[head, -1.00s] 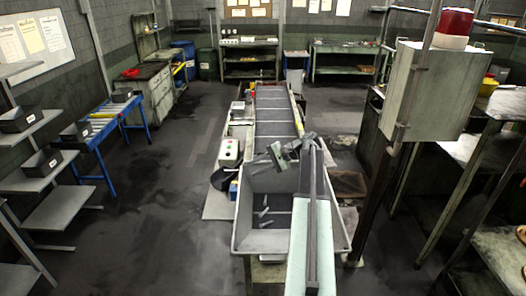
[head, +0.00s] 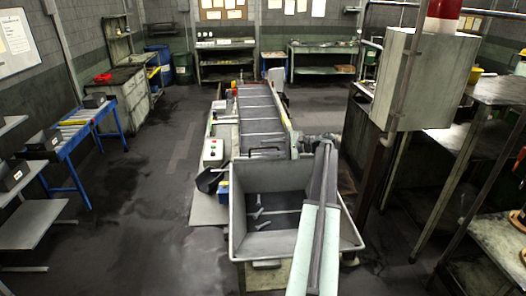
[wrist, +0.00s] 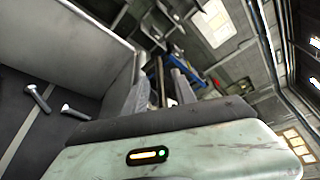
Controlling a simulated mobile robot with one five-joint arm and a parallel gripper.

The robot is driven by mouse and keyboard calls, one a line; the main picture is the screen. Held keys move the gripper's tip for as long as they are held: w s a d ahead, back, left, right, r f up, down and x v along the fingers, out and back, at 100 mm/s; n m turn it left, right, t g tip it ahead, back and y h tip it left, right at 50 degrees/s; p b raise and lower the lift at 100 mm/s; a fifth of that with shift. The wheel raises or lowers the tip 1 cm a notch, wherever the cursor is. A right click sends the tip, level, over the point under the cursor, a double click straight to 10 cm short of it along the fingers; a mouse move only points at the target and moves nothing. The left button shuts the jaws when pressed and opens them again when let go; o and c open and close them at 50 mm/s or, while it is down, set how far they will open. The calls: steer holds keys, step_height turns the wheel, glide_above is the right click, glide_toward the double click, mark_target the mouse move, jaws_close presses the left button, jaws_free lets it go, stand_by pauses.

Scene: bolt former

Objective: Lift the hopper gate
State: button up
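The grey hopper (head: 240,245) stands in front of me at the near end of the conveyor, with several loose bolts (head: 257,215) on its dark floor. A dark handle bar (head: 265,149) shows at its back edge, by the conveyor; I take this to be the gate's handle. My gripper (head: 322,143) is at the hopper's back right, right of the handle and apart from it. In the wrist view, my gripper (wrist: 160,88) has a gap between its fingers and nothing in it. The hopper wall (wrist: 95,45) and bolts (wrist: 38,98) show at left there.
The conveyor (head: 262,115) runs away behind the hopper. A control box with buttons (head: 213,152) and a black scoop (head: 209,180) are left of it. A grey cabinet on a post (head: 420,80) stands at right. The floor at left is open.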

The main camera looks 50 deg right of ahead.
steer(key=shift+x, duration=0.85)
jaws_close()
stand_by(0.8)
